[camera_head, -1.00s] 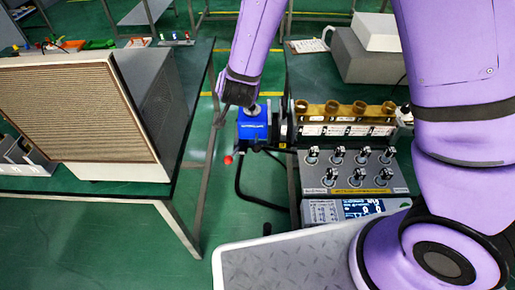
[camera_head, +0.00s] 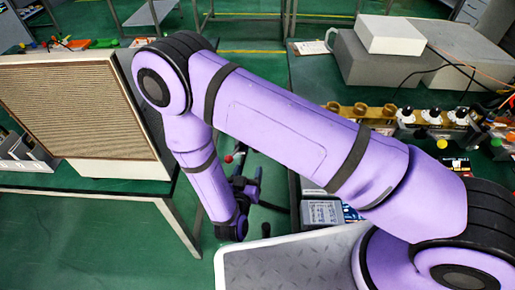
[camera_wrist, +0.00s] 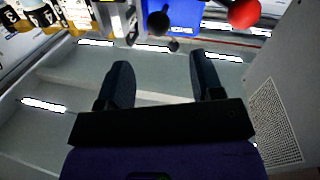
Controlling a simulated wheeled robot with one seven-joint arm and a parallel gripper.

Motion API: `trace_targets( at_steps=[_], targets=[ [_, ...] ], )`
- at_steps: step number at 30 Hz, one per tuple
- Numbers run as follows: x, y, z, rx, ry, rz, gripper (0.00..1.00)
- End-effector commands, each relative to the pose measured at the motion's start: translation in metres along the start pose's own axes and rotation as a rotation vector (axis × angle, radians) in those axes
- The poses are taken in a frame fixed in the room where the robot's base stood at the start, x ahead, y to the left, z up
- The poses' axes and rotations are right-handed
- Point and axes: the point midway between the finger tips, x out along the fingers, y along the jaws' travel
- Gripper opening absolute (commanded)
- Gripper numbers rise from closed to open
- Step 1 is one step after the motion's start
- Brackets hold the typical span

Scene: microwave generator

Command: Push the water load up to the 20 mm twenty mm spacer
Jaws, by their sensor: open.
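The water load (camera_wrist: 185,12) is a blue box at the top edge of the wrist view, cut off by the frame. A dark round knob (camera_wrist: 158,23) and a red ball (camera_wrist: 243,12) show beside it. In the head view my arm hides the blue box; only the red ball (camera_head: 229,158) shows. My gripper (camera_wrist: 158,62) is open and empty, its two dark fingers pointing toward the load but apart from it. It also shows in the head view (camera_head: 246,188), low beside the bench. I cannot make out the 20 mm spacer.
Brass parts (camera_head: 360,108) stand in a row on the right bench, partly behind my arm. A tan-fronted grey cabinet (camera_head: 80,110) stands on the left table. Green floor lies open between the tables. Grey boxes (camera_head: 385,55) sit at the back right.

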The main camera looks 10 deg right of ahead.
Motion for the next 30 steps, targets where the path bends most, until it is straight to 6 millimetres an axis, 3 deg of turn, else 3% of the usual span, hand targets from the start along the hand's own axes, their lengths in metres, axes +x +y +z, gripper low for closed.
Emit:
trace_targets(
  at_steps=[5,21,30],
  targets=[
    [0.002,0.002,0.003,-0.014,0.022,0.004,0.60],
    [0.086,0.003,0.001,-0.013,0.020,0.004,0.60],
    [0.104,0.002,0.001,-0.012,0.019,0.002,0.60]
  ],
)
